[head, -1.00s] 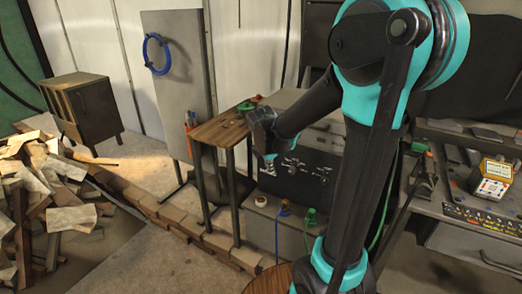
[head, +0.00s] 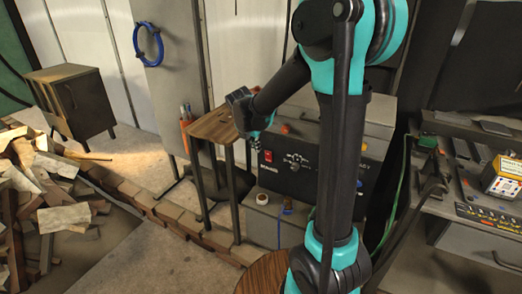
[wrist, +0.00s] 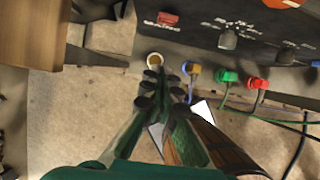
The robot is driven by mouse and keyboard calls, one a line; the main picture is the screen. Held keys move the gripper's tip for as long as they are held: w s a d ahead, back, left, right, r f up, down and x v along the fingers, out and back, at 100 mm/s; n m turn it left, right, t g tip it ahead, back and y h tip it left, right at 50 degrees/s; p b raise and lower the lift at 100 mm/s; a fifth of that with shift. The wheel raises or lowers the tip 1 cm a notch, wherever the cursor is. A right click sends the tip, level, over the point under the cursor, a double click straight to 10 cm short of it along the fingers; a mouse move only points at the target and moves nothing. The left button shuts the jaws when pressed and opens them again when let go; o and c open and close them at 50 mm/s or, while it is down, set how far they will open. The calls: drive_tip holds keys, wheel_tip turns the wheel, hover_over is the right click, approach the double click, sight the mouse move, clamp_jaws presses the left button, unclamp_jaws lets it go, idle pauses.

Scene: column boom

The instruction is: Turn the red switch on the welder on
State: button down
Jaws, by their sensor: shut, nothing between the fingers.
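The welder is a grey box with a black front panel (head: 290,180). The red switch (head: 268,156) sits at the panel's upper left; in the wrist view it shows at the top (wrist: 168,18) above a white label. I cannot tell its position. My gripper (head: 255,147) is up at the panel's left end, beside the switch in the head view. In the wrist view my gripper (wrist: 165,85) is shut and empty, its tips below the switch in the picture and seemingly apart from it.
A wooden-topped stand (head: 215,126) is close left of the welder. Below the panel are a pale round socket (wrist: 155,60), a blue-cabled plug (wrist: 193,72), a green connector (wrist: 228,77) and a red one (wrist: 258,84). A cluttered workbench (head: 470,215) is at right.

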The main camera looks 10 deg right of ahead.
sight(268, 152)
drive_tip(key=w+d+f, duration=0.4)
drive_tip(key=w+f, duration=0.2)
drive_tip(key=f, duration=0.1)
drive_tip(key=shift+d+f, duration=0.3)
drive_tip(key=shift+f, duration=0.1)
drive_tip(key=shift+w, duration=0.1)
drive_tip(key=shift+w+d+r, duration=0.2)
drive_tip(key=shift+w+d, duration=0.15)
drive_tip(key=shift+w, duration=0.1)
drive_tip(key=shift+r, duration=0.1)
drive_tip(key=shift+r, duration=0.7)
